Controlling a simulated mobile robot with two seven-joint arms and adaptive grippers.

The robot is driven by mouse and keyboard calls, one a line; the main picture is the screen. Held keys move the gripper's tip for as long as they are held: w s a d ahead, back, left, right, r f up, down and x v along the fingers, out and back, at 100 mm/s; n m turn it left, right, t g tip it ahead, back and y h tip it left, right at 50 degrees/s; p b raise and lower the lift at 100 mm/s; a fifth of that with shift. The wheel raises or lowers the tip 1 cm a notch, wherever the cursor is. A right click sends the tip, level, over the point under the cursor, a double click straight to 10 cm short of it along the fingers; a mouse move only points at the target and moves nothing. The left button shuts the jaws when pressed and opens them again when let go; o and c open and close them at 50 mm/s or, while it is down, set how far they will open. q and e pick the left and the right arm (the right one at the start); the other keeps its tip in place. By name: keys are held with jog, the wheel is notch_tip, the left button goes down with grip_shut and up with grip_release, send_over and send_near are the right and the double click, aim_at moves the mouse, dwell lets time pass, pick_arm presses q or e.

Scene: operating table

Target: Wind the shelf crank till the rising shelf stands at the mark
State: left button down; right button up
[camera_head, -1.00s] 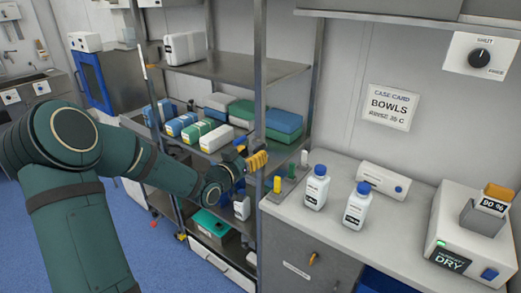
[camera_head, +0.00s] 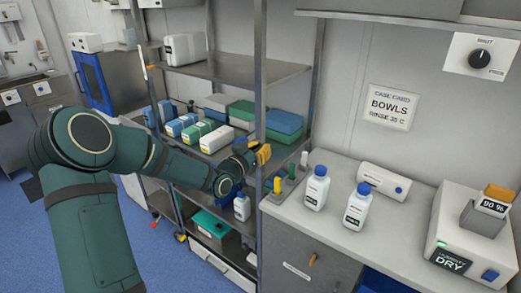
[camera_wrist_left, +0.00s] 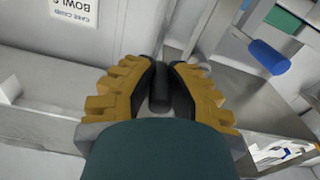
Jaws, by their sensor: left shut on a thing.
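My left gripper (camera_head: 263,154) is beside the front post of the metal rack, at about the level of the shelf with boxes (camera_head: 200,152). In the left wrist view its yellow ribbed fingers (camera_wrist_left: 160,82) are shut on a black cylindrical handle (camera_wrist_left: 160,98), which I take to be the crank's grip. The rest of the crank is hidden by the gripper and post in the head view. I cannot tell which shelf rises, and I cannot make out the mark. My right gripper is not in view.
Right of the rack, a counter (camera_head: 410,235) holds two blue-capped bottles (camera_head: 316,190), a white cylinder (camera_head: 383,182) and a device reading DRY (camera_head: 460,250). A teal box (camera_head: 210,222) sits lower in the rack.

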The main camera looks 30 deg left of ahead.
aim_at(257, 139)
pick_arm(q)
jog(key=shift+r+n, duration=0.1)
jog(key=shift+n, duration=0.2)
jog(key=n+p, duration=0.1)
jog(key=r+n+p, duration=0.1)
jog(key=n, duration=0.1)
jog(key=n+p, duration=0.1)
jog(key=shift+a+r, duration=0.35)
jog(key=shift+r, duration=0.05)
jog(key=n+p, duration=0.1)
jog(key=r+n+p, duration=0.1)
jog(key=n, duration=0.1)
jog(key=shift+a, duration=0.35)
jog(key=a+n+p, duration=0.1)
jog(key=n, duration=0.1)
jog(key=n+p, duration=0.2)
jog(key=n, duration=0.1)
jog(key=a+r+n+p, duration=0.1)
jog(key=n+p, duration=0.1)
jog(key=shift+w+a+n, duration=0.15)
jog(key=shift+a+n, duration=0.15)
jog(key=shift+a, duration=0.05)
jog(key=shift+a+n, duration=0.1)
jog(key=shift+n, duration=0.2)
jog(key=shift+p, duration=0.35)
jog(key=c, duration=0.9)
grip_release()
jog(key=shift+f, duration=0.15)
